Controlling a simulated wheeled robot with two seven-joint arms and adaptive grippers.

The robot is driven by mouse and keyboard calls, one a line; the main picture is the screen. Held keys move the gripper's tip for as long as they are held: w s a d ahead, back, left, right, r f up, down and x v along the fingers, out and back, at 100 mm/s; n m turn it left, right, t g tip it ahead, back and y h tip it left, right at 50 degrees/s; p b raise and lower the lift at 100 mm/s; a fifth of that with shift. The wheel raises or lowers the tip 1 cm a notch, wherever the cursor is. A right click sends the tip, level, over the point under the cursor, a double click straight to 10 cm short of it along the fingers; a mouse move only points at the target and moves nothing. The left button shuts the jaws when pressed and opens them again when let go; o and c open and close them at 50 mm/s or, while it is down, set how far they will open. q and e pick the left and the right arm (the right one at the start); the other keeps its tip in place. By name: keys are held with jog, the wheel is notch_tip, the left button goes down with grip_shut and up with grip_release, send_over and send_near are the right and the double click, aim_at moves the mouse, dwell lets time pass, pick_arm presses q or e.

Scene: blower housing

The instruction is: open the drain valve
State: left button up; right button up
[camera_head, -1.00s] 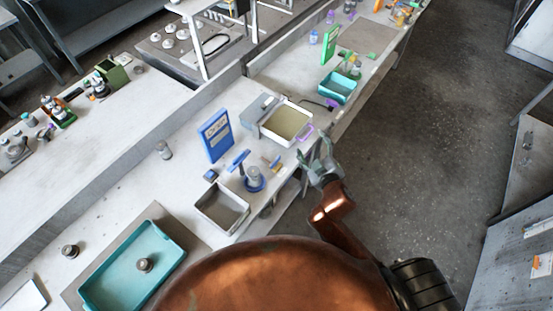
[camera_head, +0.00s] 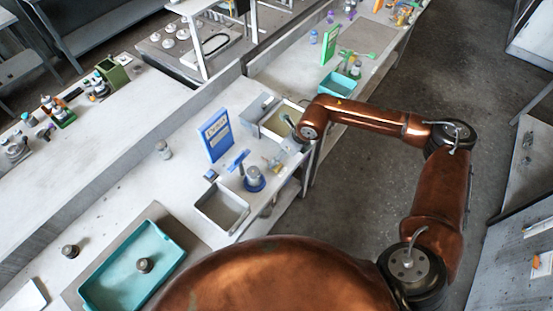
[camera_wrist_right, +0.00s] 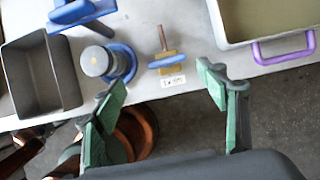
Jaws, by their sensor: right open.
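The drain valve (camera_wrist_right: 166,62) is a brass fitting with a blue handle and a thin brown stem, at the bench's front edge in the right wrist view. A small white label (camera_wrist_right: 173,82) sits just below it. My right gripper (camera_wrist_right: 160,84) is open and empty, its green-padded fingers spread either side of the valve and apart from it. In the head view my right wrist reaches in from the right over the bench edge, and the valve (camera_head: 274,162) is small and partly unclear beside the fingers. My left gripper is not in view.
A blue-based grey cylinder (camera_wrist_right: 97,62) stands left of the valve, with a grey open bin (camera_wrist_right: 40,72) beyond it. A white tray with a purple handle (camera_wrist_right: 285,48) is to the right. A blue sign (camera_head: 216,135) stands behind. The floor in front is clear.

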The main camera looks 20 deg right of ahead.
jog(key=x, duration=0.5)
jog(key=d+p+x, duration=0.1)
jog(key=x, duration=0.1)
jog(key=shift+w+a+f, duration=0.1)
jog(key=shift+w+f, duration=0.2)
jog(key=shift+f, duration=0.1)
jog(key=shift+c, duration=0.5)
jog(key=c, duration=1.1)
jog(key=shift+o, duration=0.2)
